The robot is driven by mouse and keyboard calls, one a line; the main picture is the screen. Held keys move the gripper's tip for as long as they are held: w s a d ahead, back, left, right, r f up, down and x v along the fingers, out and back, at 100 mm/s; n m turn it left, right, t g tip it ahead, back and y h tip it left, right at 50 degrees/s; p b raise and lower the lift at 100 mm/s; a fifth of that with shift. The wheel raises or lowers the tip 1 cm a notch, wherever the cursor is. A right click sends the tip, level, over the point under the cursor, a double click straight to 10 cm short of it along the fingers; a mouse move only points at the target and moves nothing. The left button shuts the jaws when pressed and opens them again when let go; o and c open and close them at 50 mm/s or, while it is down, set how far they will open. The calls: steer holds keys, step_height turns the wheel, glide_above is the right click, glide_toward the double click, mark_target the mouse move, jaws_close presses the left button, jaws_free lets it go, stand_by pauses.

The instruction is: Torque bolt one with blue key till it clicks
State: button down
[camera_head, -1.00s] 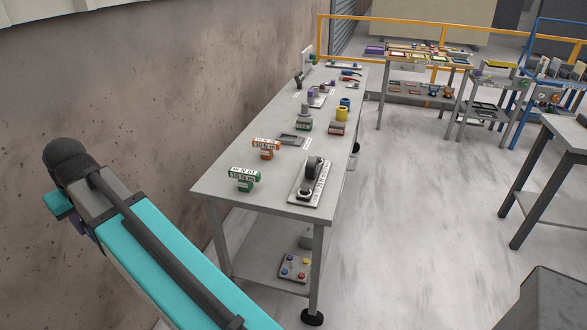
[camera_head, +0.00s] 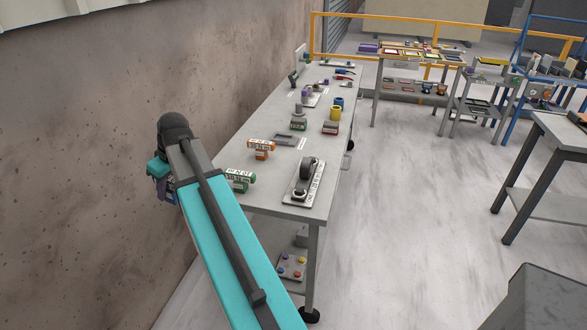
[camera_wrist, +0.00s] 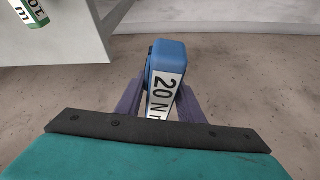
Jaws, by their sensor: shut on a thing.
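The blue key (camera_wrist: 169,54) is a blue block with a white label reading "20 N", cut off by my gripper. My gripper (camera_wrist: 163,92) is shut on it, one purple finger on each side. It is held over bare floor in the wrist view. In the head view my gripper (camera_head: 160,182) hangs left of the bench's near end, mostly hidden by my arm; the blue key is not clear there. I cannot tell which fitting is bolt one.
The grey bench (camera_head: 262,196) carries a green key (camera_head: 240,180), an orange key (camera_head: 261,148) and a labelled plate with a dark round part (camera_head: 305,183). Its lower shelf holds a plate with coloured knobs (camera_head: 292,265). The wall (camera_head: 80,150) is close on the left.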

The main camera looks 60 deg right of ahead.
steer(key=s+d+f+n+p, duration=0.1)
steer(key=s+d, duration=0.4)
steer(key=d, duration=0.5)
steer(key=s+d+f+p, duration=0.1)
steer(key=s+d, duration=0.4)
steer(key=d, duration=0.5)
steer(key=n+p, duration=0.1)
glide_above(296, 190)
steer(key=f, duration=0.2)
steer(key=shift+w+d+y, duration=0.1)
steer(key=shift+y, duration=0.3)
steer(key=shift+f+b, duration=1.4)
steer(key=shift+f, duration=1.05)
steer(key=shift+f+b, duration=0.6)
steer(key=shift+f, duration=0.2)
